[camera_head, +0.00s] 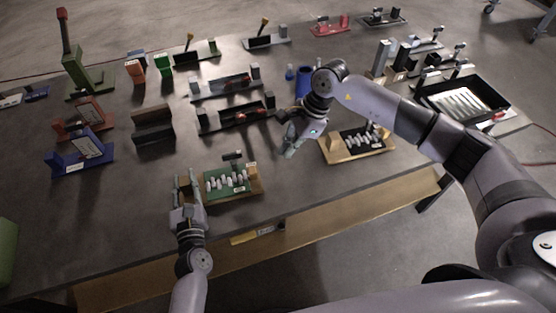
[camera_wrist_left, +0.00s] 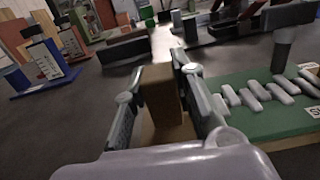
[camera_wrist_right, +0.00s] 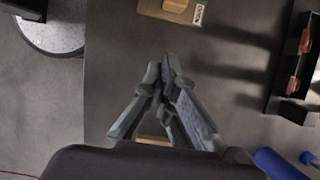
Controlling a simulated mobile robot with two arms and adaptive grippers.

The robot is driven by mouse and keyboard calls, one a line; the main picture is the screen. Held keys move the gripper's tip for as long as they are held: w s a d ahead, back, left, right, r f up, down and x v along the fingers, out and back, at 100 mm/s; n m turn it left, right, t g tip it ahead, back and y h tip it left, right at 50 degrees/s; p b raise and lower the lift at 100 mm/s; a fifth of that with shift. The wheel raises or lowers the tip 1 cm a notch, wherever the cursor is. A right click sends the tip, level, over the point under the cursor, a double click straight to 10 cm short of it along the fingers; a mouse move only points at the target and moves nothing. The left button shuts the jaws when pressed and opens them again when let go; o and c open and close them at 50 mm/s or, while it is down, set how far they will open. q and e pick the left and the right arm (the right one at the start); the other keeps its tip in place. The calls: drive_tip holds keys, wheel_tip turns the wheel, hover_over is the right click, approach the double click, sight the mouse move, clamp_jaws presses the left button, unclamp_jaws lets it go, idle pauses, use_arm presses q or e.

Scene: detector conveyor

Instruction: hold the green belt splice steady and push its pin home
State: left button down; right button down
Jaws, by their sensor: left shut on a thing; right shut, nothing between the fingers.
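The green belt splice (camera_head: 226,179) lies on a wooden base near the table's front edge, with a row of pale metal links across it. A dark T-shaped piece (camera_head: 232,157) stands at its back edge; I cannot tell whether this is the pin. The splice also shows in the left wrist view (camera_wrist_left: 265,105). My left gripper (camera_head: 188,180) is shut on a brown block (camera_wrist_left: 160,95) at the splice's left end, one finger on each side. My right gripper (camera_head: 290,148) is shut and empty, above the table to the right of and behind the splice.
A similar black splice on a wooden base (camera_head: 357,145) stands right of the right gripper. Blue cylinders (camera_head: 303,80) stand behind that gripper. Several fixtures fill the back and left, including a blue one (camera_head: 80,155). The table between the two splices is clear.

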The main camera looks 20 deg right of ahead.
drive_tip(key=shift+v, duration=2.1)
use_arm(q)
drive_tip(key=shift+a, duration=0.1)
drive_tip(key=c, duration=1.3)
unclamp_jaws()
use_arm(e)
drive_tip(key=shift+a, duration=0.1)
use_arm(q)
drive_tip(key=shift+s, duration=0.1)
